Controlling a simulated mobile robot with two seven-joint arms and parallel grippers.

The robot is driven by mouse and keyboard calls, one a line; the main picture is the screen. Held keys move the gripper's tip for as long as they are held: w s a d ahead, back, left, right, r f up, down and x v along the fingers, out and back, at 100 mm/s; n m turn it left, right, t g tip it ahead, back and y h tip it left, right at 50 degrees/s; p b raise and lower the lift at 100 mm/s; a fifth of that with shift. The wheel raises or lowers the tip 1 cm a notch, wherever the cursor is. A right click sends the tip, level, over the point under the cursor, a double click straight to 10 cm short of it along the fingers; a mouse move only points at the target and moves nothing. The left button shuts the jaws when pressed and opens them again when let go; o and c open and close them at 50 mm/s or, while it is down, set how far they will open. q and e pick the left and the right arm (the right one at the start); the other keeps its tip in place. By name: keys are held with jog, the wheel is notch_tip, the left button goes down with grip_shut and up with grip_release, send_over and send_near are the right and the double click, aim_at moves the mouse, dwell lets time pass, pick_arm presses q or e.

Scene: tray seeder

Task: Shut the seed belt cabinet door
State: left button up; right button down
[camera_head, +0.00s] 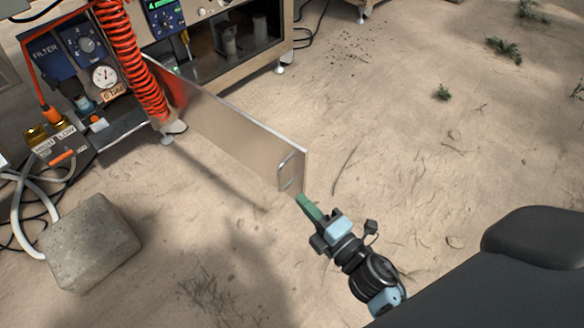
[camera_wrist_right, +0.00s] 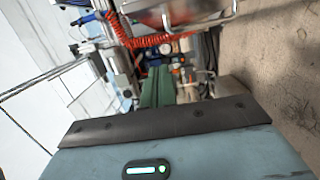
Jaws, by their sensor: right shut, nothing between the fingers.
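The seed belt cabinet door (camera_head: 225,125) is a flat metallic panel standing wide open, reaching from the cabinet (camera_head: 258,58) out over the sandy ground. Its pale handle (camera_head: 286,171) is near the free end. The cabinet's dark opening is uncovered. My right gripper (camera_head: 303,201) has green fingers, shut and empty, with the tips just below and right of the door's free end. I cannot tell whether they touch it. In the right wrist view the green fingers (camera_wrist_right: 158,85) point towards the machine, and part of the door (camera_wrist_right: 170,10) with its handle shows above. My left gripper is out of view.
An orange coiled hose (camera_head: 130,60) hangs by the door's hinge side, in front of a gauge panel (camera_head: 85,50). A stone block (camera_head: 92,240) and pale hoses lie at the lower left. Open sandy ground lies right of the door, with small plants (camera_head: 443,92).

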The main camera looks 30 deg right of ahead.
jog(key=w+d, duration=0.1)
jog(key=w, duration=1)
jog(key=shift+w+d, duration=0.3)
jog(key=shift+d, duration=0.1)
jog(key=shift+d, duration=0.1)
